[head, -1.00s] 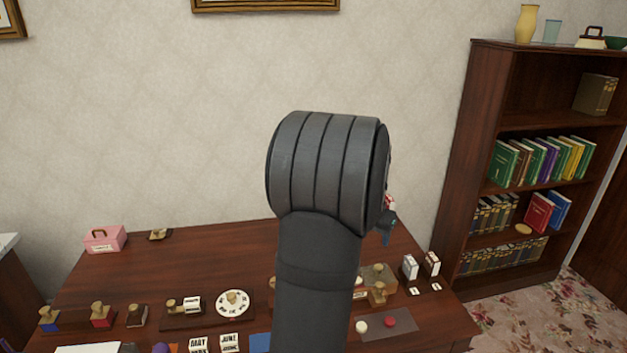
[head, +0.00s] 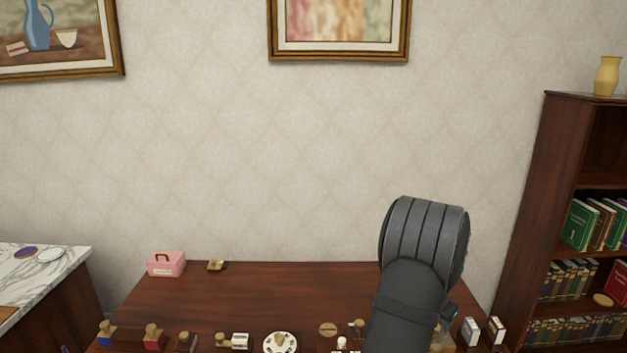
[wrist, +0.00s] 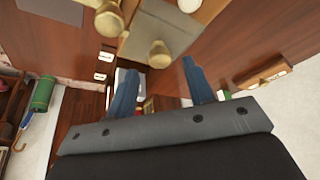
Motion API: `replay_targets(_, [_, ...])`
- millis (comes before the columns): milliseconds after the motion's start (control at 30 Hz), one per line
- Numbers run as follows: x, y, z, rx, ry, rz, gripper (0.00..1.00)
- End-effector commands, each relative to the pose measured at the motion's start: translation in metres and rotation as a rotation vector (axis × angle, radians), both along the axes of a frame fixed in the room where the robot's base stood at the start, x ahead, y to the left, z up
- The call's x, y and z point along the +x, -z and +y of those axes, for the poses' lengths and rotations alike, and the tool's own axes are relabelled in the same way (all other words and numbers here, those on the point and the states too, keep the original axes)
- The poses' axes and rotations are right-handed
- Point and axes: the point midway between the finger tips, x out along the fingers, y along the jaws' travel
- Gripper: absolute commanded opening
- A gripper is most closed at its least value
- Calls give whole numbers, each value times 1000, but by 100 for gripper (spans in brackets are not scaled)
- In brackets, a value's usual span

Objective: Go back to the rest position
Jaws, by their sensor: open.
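My gripper (wrist: 160,92) shows in the wrist view with its two blue fingers apart and nothing between them. It hangs above the dark wooden desk (head: 300,292). Wooden-handled stamps (wrist: 158,54) lie near the fingertips in the wrist view, apart from them as far as I can tell. In the head view my arm stands over the right part of the desk, and its dark wrist hides most of the gripper and some desk items.
A pink box (head: 166,264) and a small brass item (head: 215,265) sit at the desk's back left. Several stamps and a white dial (head: 281,342) line the front. White boxes (head: 470,331) stand at right. A bookcase (head: 540,200) rises beyond. The desk's back middle is clear.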

Motion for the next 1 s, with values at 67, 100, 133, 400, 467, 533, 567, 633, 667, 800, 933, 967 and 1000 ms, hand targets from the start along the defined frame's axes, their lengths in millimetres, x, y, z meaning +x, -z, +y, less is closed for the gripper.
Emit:
replay_targets(67, [3,9,-3,1,0,1,48])
replay_targets(100, [4,13,-4,0,0,0,48])
replay_targets(133, [5,15,-5,0,0,0,48])
replay_targets(400, [7,24,-7,0,0,0,48])
replay_targets(467, [7,24,-7,0,0,0,48])
replay_targets(533, [7,24,-7,-1,0,-1,48])
replay_targets(567, [7,24,-7,-1,0,-1,48])
replay_targets(633, [7,24,-7,-1,0,-1,48])
replay_targets(667, [7,24,-7,-1,0,-1,48])
replay_targets(800, [6,18,-6,-1,0,-3,48])
replay_targets(933, [3,4,-2,-2,0,-3,48])
replay_targets(967, [1,0,-1,-2,0,-3,48])
replay_targets(1000, [-1,-6,1,-1,0,-3,48])
